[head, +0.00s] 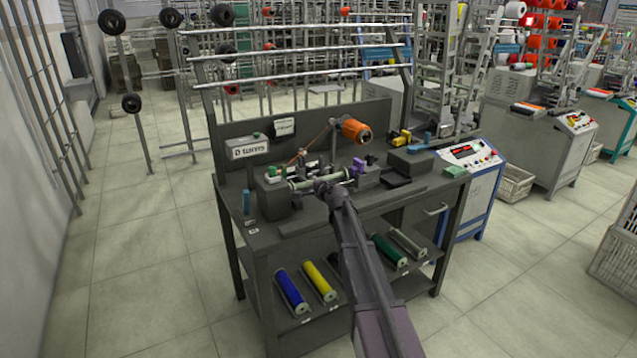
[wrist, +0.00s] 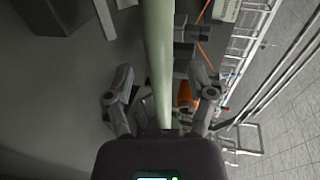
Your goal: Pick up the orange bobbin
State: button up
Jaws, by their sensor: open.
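The orange spool (head: 356,131) sits high at the back of the bench, with an orange thread running down to the left. Part of an orange thing (wrist: 185,95) shows behind the right finger in the wrist view. A bare, pale green tube (head: 303,183) lies across the winder on the bench top. My gripper (head: 322,188) is at this tube. In the wrist view, the open fingers of my gripper (wrist: 163,92) stand on either side of the pale tube (wrist: 158,50), with gaps showing. I see no orange-wound bobbin on the winder or shelf.
The dark bench (head: 405,200) carries a purple part (head: 358,167), yellow and black parts, and a sign (head: 247,148). Its lower shelf holds blue (head: 291,291), yellow (head: 320,282), green (head: 388,251) and pale (head: 407,243) bobbins. Metal racks stand behind. The floor at left is clear.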

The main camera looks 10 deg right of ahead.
jog(key=shift+c, duration=0.2)
grip_shut()
jog(key=shift+r, duration=0.15)
notch_tip(320, 180, up, 10)
jog(key=p, duration=1)
dwell(0.7)
